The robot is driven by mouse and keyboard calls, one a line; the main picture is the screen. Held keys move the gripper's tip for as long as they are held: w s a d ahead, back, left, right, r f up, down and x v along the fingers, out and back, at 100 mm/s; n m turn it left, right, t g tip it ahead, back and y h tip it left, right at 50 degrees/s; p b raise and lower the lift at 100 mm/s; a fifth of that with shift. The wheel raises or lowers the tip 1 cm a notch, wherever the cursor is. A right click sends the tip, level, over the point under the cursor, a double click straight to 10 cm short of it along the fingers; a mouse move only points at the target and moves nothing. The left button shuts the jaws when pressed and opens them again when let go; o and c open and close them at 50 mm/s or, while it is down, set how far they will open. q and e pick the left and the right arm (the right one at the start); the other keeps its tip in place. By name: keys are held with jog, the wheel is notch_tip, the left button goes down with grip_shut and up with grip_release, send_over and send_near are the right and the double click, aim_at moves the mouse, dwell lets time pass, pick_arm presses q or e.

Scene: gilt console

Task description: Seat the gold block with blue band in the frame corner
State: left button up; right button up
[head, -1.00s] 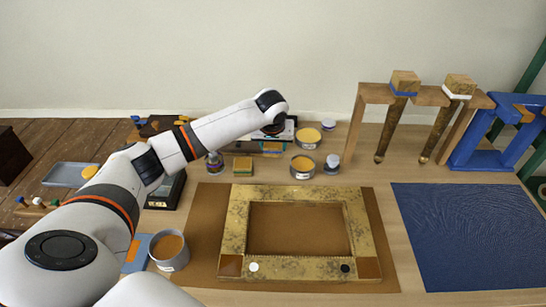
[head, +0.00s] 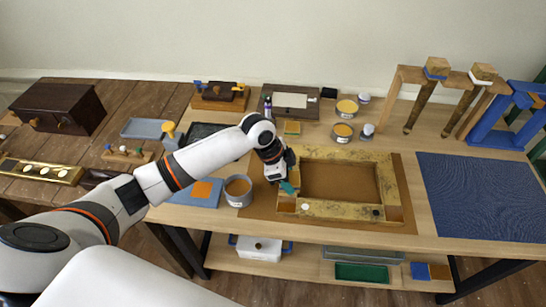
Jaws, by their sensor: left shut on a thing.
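The gold frame (head: 345,209) lies flat on a brown board. Its front-left corner (head: 286,204) and front-right corner (head: 395,213) show as bare brown squares. A white dot lies beside the left one and a black dot beside the right one. My left gripper (head: 285,181) points down over the frame's left side, just behind the front-left corner. It is shut on the gold block with blue band, of which only a small teal-blue patch (head: 288,188) shows. The rest is hidden by the gripper. Whether it touches the frame cannot be told. My right gripper is out of view.
A grey pot (head: 238,191) stands left of the frame. A gold block with green band (head: 292,128) and open tins (head: 342,132) stand behind it. A blue textured mat (head: 480,195) lies to the right. A wooden rack (head: 395,92) holds legs with banded tops.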

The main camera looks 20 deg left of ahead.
aim_at(290, 205)
pick_arm(q)
jog(key=shift+s+d+r+m, duration=0.15)
jog(key=shift+s+m, duration=0.35)
jog(key=shift+s, duration=0.5)
jog(key=shift+w+f+g+b, duration=0.15)
jog(key=shift+f+b, duration=0.2)
jog(key=shift+f, duration=0.15)
jog(key=shift+w+f+g+b, duration=0.1)
jog(key=shift+f+g+b, duration=0.05)
jog(key=shift+f+b, duration=0.25)
jog(key=shift+s+f+b, duration=0.1)
jog(key=shift+f+b, duration=0.8)
jog(key=shift+b, duration=0.1)
notch_tip(290, 205, down, 3)
jog(key=b, duration=0.3)
jog(key=shift+f, duration=0.65)
jog(key=shift+f, duration=0.15)
jog(key=o, duration=1.1)
jog(key=shift+c, duration=0.2)
